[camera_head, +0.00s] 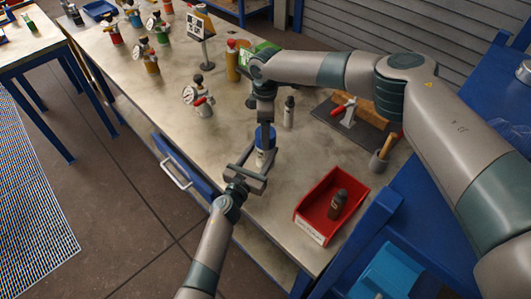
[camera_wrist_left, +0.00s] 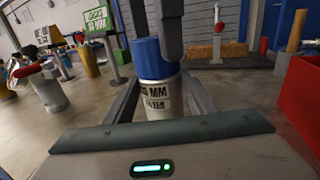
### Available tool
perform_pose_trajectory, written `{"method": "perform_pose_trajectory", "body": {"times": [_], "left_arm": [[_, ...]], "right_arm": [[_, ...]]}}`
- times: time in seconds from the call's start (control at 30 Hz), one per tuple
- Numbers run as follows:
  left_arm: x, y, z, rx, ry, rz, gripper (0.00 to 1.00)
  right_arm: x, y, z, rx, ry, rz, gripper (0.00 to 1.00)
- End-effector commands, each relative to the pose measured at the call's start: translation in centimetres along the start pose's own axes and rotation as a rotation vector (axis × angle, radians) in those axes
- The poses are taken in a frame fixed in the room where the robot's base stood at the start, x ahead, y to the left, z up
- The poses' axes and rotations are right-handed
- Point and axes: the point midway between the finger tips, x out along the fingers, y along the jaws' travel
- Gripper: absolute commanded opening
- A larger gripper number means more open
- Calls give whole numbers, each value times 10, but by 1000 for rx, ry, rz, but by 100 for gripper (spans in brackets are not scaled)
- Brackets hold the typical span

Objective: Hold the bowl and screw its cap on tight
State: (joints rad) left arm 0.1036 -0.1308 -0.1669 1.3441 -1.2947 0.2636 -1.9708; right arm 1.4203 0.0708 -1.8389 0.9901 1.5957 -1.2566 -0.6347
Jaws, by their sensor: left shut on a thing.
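The bowl (camera_wrist_left: 163,100) is a small white round vessel with dark lettering, upright in the left wrist view. A blue cap (camera_wrist_left: 146,60) sits on its top; the blue also shows in the head view (camera_head: 265,138). My left gripper (camera_head: 252,170) is shut on the bowl, with one finger along each side. My right gripper (camera_head: 265,117) comes down from above at the cap. In the left wrist view one of its fingers overlaps the cap's right side and the other meets its top left edge. Its grip on the cap, and the cap's thread, are hidden.
A red bin (camera_head: 333,205) holding a dark bottle (camera_head: 338,204) stands to the right. A grey bottle (camera_head: 289,112) stands close to the right gripper. A gauge valve (camera_head: 200,97) stands left, and several more are farther back. The table between is clear.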

Motion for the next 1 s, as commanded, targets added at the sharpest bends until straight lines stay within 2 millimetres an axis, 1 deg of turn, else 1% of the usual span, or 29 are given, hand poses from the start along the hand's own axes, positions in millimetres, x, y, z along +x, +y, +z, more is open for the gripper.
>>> {"method": "perform_pose_trajectory", "body": {"times": [0.03,0.2,0.33,0.57,0.6,0.67,0.7,0.77,0.8,0.87,0.9,1.0], "left_arm": [[0,0,-1,0,1,0,0],[0,0,-1,0,1,0,0],[0,0,-1,0,1,0,0],[0,0,-1,0,1,0,0],[0,0,-1,0,1,0,0],[0,0,-1,0,1,0,0],[0,0,-1,0,1,0,0],[0,0,-1,0,1,0,0],[0,0,-1,0,1,0,0],[0,0,-1,0,1,0,0],[0,0,-1,0,1,0,0],[0,0,-1,0,1,0,0]], "right_arm": [[6,0,0,1,-1,0,69],[20,0,0,1,0,-1,69],[24,0,0,1,1,0,69],[24,0,0,1,1,0,69],[24,0,0,1,1,0,64],[24,0,0,1,1,0,50],[24,0,0,1,1,1,40],[24,0,0,1,1,1,27],[24,0,0,1,1,1,56],[24,0,0,1,1,1,70],[24,0,0,1,0,1,72],[24,0,0,1,1,1,72]]}}
